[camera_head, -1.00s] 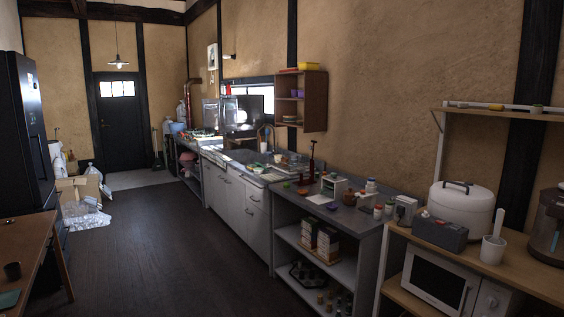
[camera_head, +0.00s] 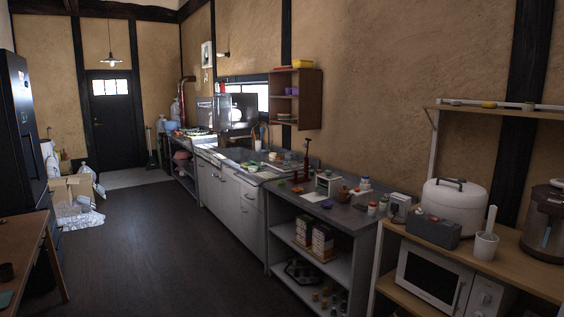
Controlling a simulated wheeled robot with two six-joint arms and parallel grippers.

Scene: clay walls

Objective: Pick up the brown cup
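Neither of my grippers is in view.
The dark wooden floor (camera_head: 150,240) is open between the table and the counters. A black fridge (camera_head: 22,130) stands at the left. A microwave (camera_head: 430,279) and rice cooker (camera_head: 455,207) are on the right shelf. Boxes and bags (camera_head: 75,195) lie near the far door (camera_head: 112,120).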

